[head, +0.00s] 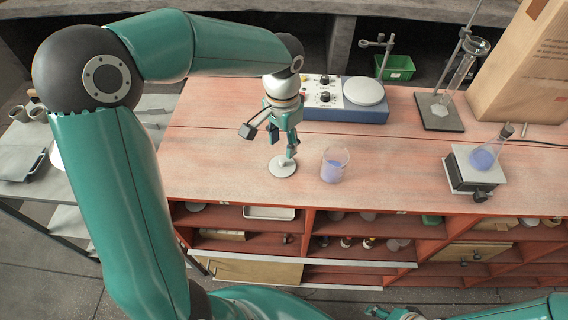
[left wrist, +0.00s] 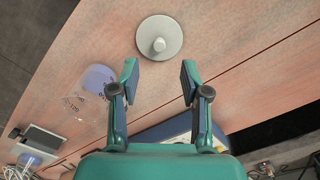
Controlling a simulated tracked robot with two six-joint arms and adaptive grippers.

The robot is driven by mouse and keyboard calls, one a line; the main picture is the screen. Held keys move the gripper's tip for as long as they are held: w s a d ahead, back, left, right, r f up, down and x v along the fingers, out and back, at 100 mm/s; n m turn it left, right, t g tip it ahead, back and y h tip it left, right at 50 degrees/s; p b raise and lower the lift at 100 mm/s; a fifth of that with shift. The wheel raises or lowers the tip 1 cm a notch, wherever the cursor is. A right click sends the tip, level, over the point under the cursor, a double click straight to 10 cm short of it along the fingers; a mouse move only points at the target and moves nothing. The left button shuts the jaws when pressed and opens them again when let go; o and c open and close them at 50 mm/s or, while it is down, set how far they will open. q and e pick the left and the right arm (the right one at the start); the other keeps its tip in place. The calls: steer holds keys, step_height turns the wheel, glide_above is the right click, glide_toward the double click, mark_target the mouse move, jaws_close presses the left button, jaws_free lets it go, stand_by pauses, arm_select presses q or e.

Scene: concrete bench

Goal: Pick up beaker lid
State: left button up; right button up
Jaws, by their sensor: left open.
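The beaker lid, a pale grey disc with a small round knob (head: 281,169), lies flat on the bench, knob up. My left gripper (head: 283,147) points down just above it and is open and empty. In the left wrist view the lid (left wrist: 159,38) lies beyond the open fingertips (left wrist: 159,76), roughly centred between them. A glass beaker with bluish-purple liquid (head: 335,165) stands open, just right of the lid; it also shows in the left wrist view (left wrist: 92,88). Part of what appears to be my right gripper (head: 388,313) shows at the bottom edge, its fingers unclear.
A blue hotplate stirrer (head: 345,100) stands behind the gripper. A flask with purple liquid (head: 485,157) sits on a small lifting stand (head: 472,172) at the right. A clamp stand (head: 440,112) and cardboard box (head: 530,70) are behind it. The bench left of the lid is clear.

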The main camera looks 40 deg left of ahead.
mark_target(283, 160)
arm_select(q)
steer(key=shift+s+f+p, duration=0.1)
steer(key=shift+f+p, duration=0.4)
steer(key=shift+f, duration=2.85)
steer(key=shift+c, duration=0.3)
jaws_close()
